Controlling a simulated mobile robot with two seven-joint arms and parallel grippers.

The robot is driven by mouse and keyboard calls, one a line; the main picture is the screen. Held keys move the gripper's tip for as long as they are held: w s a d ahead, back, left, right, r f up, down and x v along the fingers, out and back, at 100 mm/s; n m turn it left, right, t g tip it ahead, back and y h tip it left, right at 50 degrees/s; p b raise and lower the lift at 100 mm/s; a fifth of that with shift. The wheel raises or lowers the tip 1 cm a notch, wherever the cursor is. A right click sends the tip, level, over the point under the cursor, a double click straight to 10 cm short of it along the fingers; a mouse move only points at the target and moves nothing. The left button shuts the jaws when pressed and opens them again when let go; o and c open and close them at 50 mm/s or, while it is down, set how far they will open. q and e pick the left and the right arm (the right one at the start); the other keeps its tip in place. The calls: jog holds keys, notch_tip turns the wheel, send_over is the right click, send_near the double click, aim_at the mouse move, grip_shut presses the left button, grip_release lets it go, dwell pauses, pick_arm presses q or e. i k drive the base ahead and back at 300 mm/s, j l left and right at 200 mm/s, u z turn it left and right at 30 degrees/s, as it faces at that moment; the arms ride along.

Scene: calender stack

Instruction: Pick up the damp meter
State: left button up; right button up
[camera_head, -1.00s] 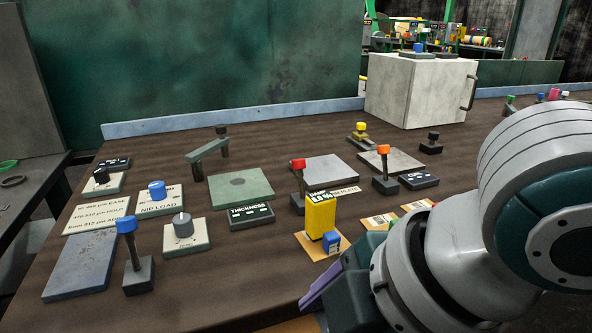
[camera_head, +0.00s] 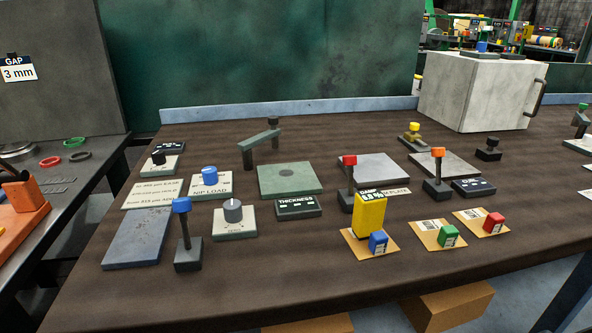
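The damp meter (camera_head: 369,213) is a yellow upright block with a small display at its top, labelled DAMP. It stands on the brown table (camera_head: 290,285) near the front, at the back of a tan card (camera_head: 352,241) that also bears a small blue block (camera_head: 378,242). Neither of my grippers shows in the head view now, so nothing is seen touching the meter.
A red-topped lever (camera_head: 349,180) stands close behind the meter and an orange-topped one (camera_head: 438,170) to its right. Cards with a green block (camera_head: 448,236) and a red block (camera_head: 494,223) lie to the right. The table front is clear.

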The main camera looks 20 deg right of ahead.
aim_at(369, 206)
jog(key=l+z, duration=0.1)
jog(key=z, duration=0.35)
jog(key=l+z, duration=0.1)
jog(key=z, duration=0.4)
